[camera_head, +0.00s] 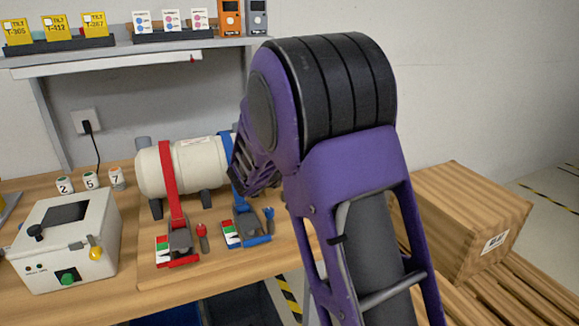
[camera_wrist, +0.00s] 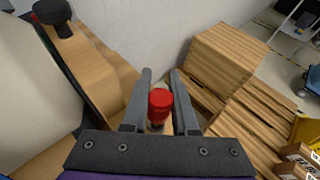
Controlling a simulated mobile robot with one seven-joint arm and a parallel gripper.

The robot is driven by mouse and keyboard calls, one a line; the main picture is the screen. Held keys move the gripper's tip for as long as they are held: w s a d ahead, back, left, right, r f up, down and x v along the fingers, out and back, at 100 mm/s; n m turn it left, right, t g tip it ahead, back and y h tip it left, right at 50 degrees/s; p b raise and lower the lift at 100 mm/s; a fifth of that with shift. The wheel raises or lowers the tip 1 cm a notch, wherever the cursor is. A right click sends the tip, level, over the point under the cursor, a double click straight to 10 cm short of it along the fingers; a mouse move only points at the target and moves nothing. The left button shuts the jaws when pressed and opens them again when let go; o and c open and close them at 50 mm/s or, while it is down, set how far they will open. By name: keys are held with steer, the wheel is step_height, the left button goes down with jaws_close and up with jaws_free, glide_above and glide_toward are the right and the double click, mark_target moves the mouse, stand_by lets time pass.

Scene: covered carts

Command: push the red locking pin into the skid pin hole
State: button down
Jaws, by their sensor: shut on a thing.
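A red-topped locking pin (camera_wrist: 159,103) stands out between the two dark fingers of my gripper (camera_wrist: 161,85) in the wrist view. My gripper is shut on it; the pin's lower part is mostly hidden. In the head view my purple arm covers the fingers and the held pin. The skid pin hole cannot be made out in either view. A cream tank (camera_head: 200,162) on dark feet lies on the wooden bench, with a red strap (camera_head: 172,180) and a blue strap over it. Its pale side (camera_wrist: 35,95) also fills the left of the wrist view.
Red (camera_head: 179,243) and blue (camera_head: 247,230) buckles lie before the tank, beside a small red-topped piece (camera_head: 202,235) and a blue-topped one (camera_head: 269,215). A white control box (camera_head: 65,245) stands left. Wooden crates (camera_head: 470,215) stand at right. A shelf (camera_head: 130,62) hangs behind.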

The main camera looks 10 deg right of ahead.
steer(key=shift+f+b, duration=0.3)
steer(key=shift+f, duration=0.9)
steer(key=c, duration=0.6)
jaws_free()
steer(key=shift+f, duration=0.1)
steer(key=shift+a, duration=0.1)
steer(key=p+v, duration=0.2)
steer(key=v, duration=1.5)
steer(key=shift+s+d+r, duration=0.2)
steer(key=shift+r, duration=0.05)
